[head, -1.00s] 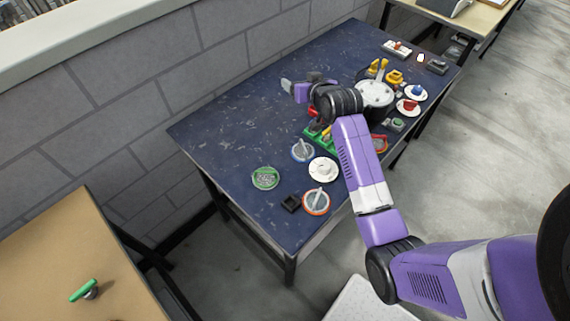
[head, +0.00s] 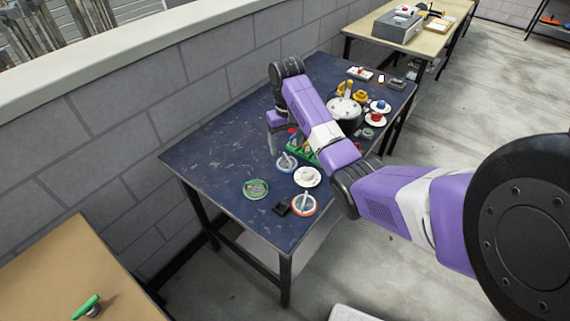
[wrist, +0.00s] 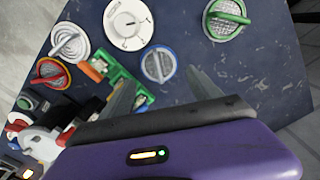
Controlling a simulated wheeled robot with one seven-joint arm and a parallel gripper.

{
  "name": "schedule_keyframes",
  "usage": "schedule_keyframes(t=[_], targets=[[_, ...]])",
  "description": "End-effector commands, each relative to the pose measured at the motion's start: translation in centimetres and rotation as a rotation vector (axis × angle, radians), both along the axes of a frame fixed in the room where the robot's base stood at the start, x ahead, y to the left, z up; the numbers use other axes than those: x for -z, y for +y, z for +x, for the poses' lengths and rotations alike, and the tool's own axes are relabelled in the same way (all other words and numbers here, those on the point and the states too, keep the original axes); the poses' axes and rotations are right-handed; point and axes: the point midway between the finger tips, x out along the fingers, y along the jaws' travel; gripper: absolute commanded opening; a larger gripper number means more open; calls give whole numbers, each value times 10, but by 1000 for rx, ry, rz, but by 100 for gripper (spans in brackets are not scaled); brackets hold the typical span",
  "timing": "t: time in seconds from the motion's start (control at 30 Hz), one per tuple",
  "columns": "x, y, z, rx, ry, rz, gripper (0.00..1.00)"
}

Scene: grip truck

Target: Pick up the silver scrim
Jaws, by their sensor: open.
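The pale-rimmed disc (wrist: 68,42) at the upper left of the wrist view looks most like the silver scrim; it has a mesh face and a bar handle. In the head view my arm seems to hide it. Similar discs lie flat on the dark blue table (head: 215,160): a blue-rimmed one (wrist: 158,64), a green-rimmed one (wrist: 228,18) and a red-rimmed one (wrist: 50,72). My gripper (wrist: 162,88) is open and empty, above the table. Its fingers point toward the blue-rimmed disc, with the pale disc off to the left. The blue-rimmed disc also shows in the head view (head: 286,163).
A white round thing (wrist: 128,22) lies between the blue-rimmed and pale discs. A green rack (wrist: 120,75) with coloured items is close to the left finger. A large pot-like container (head: 344,112) and cups crowd the far end. The table's left part is clear.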

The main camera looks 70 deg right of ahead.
Motion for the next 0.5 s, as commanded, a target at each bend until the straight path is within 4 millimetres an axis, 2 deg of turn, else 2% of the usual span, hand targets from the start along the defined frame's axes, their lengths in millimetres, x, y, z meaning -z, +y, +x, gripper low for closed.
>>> schedule_keyframes(t=[0.5], targets=[[60,-2,1,1,0,0,72]])
